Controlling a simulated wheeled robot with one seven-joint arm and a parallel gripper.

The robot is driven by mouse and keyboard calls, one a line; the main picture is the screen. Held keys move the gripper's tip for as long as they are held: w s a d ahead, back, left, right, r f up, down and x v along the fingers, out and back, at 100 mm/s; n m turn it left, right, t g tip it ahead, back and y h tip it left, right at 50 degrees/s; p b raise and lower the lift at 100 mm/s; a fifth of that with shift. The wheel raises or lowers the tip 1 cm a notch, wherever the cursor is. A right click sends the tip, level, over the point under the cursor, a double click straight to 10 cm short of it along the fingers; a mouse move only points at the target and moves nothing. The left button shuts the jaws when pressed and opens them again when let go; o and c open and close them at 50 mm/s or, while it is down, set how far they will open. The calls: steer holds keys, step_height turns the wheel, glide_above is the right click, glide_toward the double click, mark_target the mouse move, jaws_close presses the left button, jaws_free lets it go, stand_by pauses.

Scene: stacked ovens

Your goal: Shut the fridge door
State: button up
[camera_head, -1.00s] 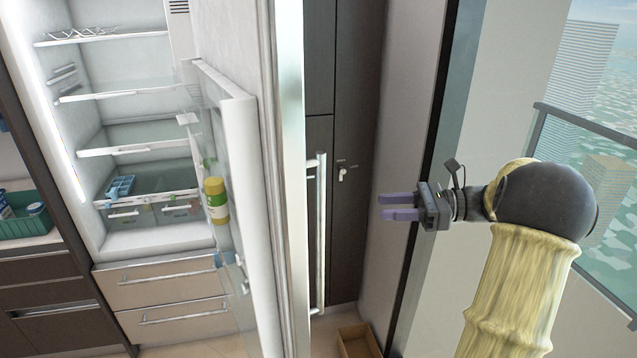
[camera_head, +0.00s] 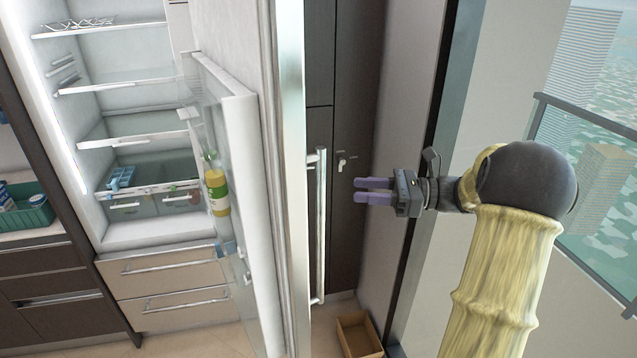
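The fridge door (camera_head: 288,215) stands wide open, swung out toward me and seen nearly edge-on. Its long vertical handle (camera_head: 318,228) is on the outer face, at the right. The inner side has shelves with a green-and-yellow bottle (camera_head: 217,192). The fridge interior (camera_head: 130,75) shows at the left, with glass shelves and drawers. My gripper (camera_head: 358,191) is to the right of the door handle, apart from it, pointing left. Its two purple fingers are parted with nothing between them.
A dark cabinet with a key (camera_head: 343,160) in it is behind the door. An open cardboard box (camera_head: 358,334) is on the floor below my gripper. A green bin (camera_head: 27,211) sits on a shelf at the far left. A window with a railing (camera_head: 590,130) is at the right.

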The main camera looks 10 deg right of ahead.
steer(key=p+x, duration=0.2)
steer(key=x, duration=0.8)
steer(key=shift+a+p, duration=0.25)
steer(key=shift+p, duration=0.15)
steer(key=c, duration=0.6)
steer(key=shift+f, duration=0.15)
jaws_close()
